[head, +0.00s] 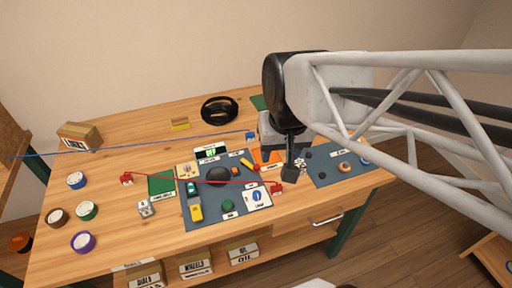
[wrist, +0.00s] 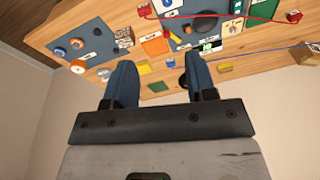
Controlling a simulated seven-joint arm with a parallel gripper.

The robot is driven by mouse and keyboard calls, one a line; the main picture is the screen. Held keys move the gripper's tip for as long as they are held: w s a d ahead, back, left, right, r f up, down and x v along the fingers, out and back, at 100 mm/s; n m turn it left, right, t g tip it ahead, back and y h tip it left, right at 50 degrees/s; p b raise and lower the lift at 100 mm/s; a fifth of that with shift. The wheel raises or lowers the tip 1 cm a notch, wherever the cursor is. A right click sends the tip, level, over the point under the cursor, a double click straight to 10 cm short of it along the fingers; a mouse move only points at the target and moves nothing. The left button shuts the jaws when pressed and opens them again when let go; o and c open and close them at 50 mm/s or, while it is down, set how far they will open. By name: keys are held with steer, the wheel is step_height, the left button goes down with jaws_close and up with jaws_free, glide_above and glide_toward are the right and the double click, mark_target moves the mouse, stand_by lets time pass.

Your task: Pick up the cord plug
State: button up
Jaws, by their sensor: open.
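The blue cord (head: 130,144) runs across the back of the bench to a small blue plug (head: 250,134), left of my arm's end. The plug also shows in the wrist view (wrist: 170,62), small and between the fingers. A red cord (head: 200,181) has a red plug (head: 126,178) at its left end and another red plug (head: 276,188) at its right end. My gripper (wrist: 160,62) is open and empty, with its two blue fingers apart above the bench. The fingers are hard to make out in the head view.
A blue-grey panel (head: 206,212) with dials, blocks and cards lies mid-bench. A smaller panel (head: 322,178) is at the right. A black coil (head: 220,109) and a yellow holder (head: 180,125) are at the back. Several round jars stand left. Bare wood shows at back left.

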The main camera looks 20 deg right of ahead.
steer(key=w+d+f+m+g+y, duration=0.2)
steer(key=w+d+f+m, duration=0.2)
steer(key=w+f+m, duration=0.45)
steer(key=m+y, duration=0.2)
steer(key=m, duration=0.6)
glide_toward(277, 187)
steer(key=shift+x, duration=1.15)
steer(key=shift+w+d+f, duration=0.1)
steer(key=shift+d, duration=0.05)
steer(key=shift+x, duration=1.3)
steer(key=shift+x, duration=2.6)
